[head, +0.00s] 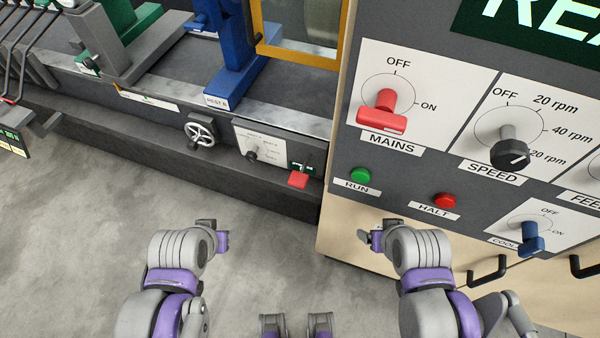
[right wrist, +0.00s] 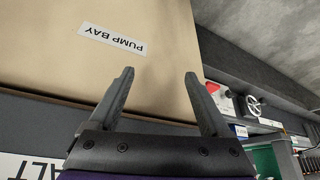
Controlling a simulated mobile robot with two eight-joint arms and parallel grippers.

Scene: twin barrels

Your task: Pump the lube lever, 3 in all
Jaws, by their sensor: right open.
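A small red-handled lever (head: 298,180) sticks out low on the front of the dark machine bed, beside a pale panel; its label is too small to read, so I cannot be sure it is the lube lever. A red part beside the machine's handwheel shows in the right wrist view (right wrist: 212,88). My right gripper (head: 370,238) is below and right of the lever, apart from it. In the right wrist view its jaws (right wrist: 158,85) are open and empty before a wooden panel. My left gripper (head: 222,238) is below and left of the lever, apart from it; its jaw gap is not clear.
The control cabinet (head: 432,185) stands on the right, with a red MAINS switch (head: 382,110), green RUN button (head: 360,175) and red HALT button (head: 445,200). Its wooden lower part carries black handles (head: 487,270). A handwheel (head: 201,132) is left of the lever. The floor (head: 90,230) is clear.

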